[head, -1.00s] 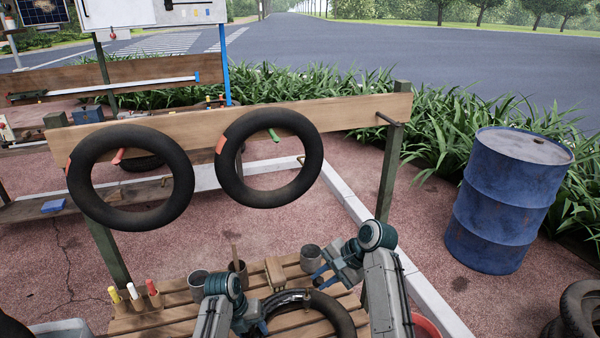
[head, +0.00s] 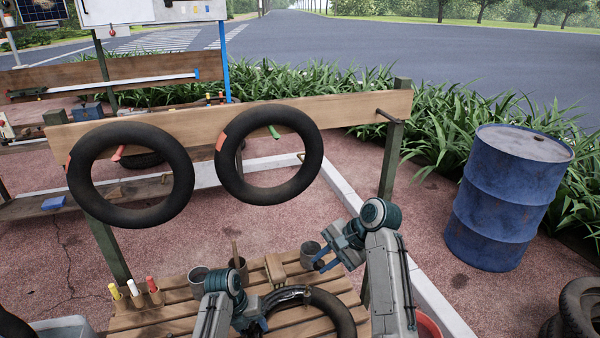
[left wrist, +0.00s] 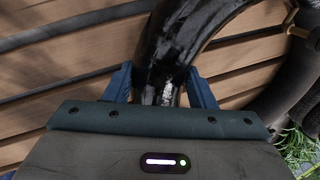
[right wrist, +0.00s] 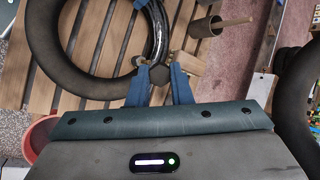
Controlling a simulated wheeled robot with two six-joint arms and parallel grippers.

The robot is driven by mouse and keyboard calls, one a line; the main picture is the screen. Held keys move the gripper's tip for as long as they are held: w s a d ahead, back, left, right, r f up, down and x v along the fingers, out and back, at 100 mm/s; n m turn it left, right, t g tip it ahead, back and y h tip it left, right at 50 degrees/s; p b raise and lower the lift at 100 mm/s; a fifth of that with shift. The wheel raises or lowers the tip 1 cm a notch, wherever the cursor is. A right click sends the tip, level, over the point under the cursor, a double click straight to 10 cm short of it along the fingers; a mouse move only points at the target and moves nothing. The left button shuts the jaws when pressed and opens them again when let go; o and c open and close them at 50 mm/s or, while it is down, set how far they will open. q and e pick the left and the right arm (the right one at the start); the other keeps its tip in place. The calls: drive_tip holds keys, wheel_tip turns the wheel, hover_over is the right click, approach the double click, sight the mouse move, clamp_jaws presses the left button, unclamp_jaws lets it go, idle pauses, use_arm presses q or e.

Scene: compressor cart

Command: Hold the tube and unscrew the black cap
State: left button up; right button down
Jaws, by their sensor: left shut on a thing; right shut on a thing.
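A short brownish stem (head: 307,298) stands up from the tube. My right gripper (head: 325,265) is shut on the dark cap (right wrist: 160,75), which shows between its fingertips in the right wrist view. In the head view these fingertips are above and apart from the stem; the cap is too small to make out there.
A blue drum (head: 505,200) stands at the right.

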use_arm(q)
drive_tip(key=o, duration=1.3)
drive_tip(key=shift+c, duration=0.2)
